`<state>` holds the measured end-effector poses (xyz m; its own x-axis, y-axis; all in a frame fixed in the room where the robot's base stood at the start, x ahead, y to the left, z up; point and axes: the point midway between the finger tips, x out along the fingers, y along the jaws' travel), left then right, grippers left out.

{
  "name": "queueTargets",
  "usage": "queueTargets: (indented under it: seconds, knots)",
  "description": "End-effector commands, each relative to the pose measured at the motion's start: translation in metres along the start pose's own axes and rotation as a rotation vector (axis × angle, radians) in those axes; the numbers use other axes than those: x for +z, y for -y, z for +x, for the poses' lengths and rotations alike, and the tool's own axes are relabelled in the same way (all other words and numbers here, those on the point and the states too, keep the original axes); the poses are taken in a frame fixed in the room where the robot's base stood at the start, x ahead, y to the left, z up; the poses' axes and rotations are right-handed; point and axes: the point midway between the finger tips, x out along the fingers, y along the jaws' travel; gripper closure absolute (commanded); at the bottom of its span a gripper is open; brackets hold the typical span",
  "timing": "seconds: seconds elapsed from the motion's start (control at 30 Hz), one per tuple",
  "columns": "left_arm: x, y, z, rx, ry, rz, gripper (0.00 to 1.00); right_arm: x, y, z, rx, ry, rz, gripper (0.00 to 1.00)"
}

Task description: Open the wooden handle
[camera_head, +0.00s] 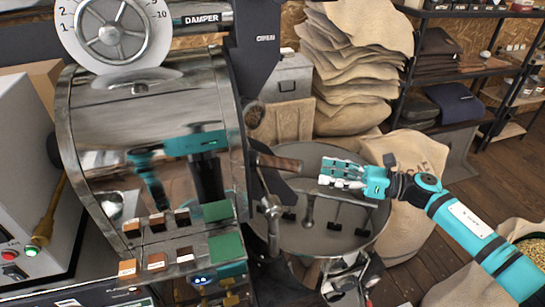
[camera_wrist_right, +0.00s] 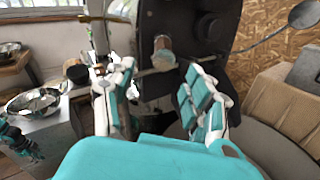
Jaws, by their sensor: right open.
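The wooden handle (camera_head: 278,162) is a short brown grip sticking out to the right from the dark front of the roaster, above the round cooling tray. My right gripper (camera_head: 325,172) is open and empty to the right of it, with a gap between its fingertips and the handle's end. In the right wrist view, my open fingers (camera_wrist_right: 158,95) point at the dark roaster front (camera_wrist_right: 190,35). A roundish brown and grey end (camera_wrist_right: 163,50), apparently the handle, shows beyond and between them. A teal and dark part, apparently my left gripper (camera_wrist_right: 18,140), is at the left edge; its jaws are unclear.
The steel roaster drum (camera_head: 145,120) fills the left. The cooling tray (camera_head: 325,240) lies below my right gripper. Burlap sacks (camera_head: 355,65) are stacked behind, with another sack (camera_head: 410,155) beside the tray. A metal lever and pipe stand below the handle.

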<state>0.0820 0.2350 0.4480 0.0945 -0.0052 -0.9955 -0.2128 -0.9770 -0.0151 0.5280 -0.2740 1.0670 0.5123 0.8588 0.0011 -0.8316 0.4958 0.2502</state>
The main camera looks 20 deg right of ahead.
Motion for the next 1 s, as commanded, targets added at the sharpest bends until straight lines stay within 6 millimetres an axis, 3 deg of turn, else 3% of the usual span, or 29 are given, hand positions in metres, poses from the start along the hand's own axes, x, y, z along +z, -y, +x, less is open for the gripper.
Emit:
queueTargets:
  seconds: [0.2,0.5,0.7,1.0]
  knots:
    - [0.014,0.001,-0.025,-0.001,0.025,0.002,1.00,0.007,-0.001,0.050,0.001,0.005,0.002,0.46]
    - [-0.013,0.005,-0.048,-0.005,-0.013,0.002,1.00,0.005,0.000,0.111,-0.001,0.004,0.004,0.46]
    - [-0.015,0.005,-0.055,-0.005,-0.015,0.001,1.00,0.002,0.001,0.132,-0.003,0.002,0.005,0.46]
    - [-0.007,0.002,-0.055,-0.002,-0.002,0.000,1.00,0.000,0.002,0.137,-0.004,0.001,0.004,0.46]
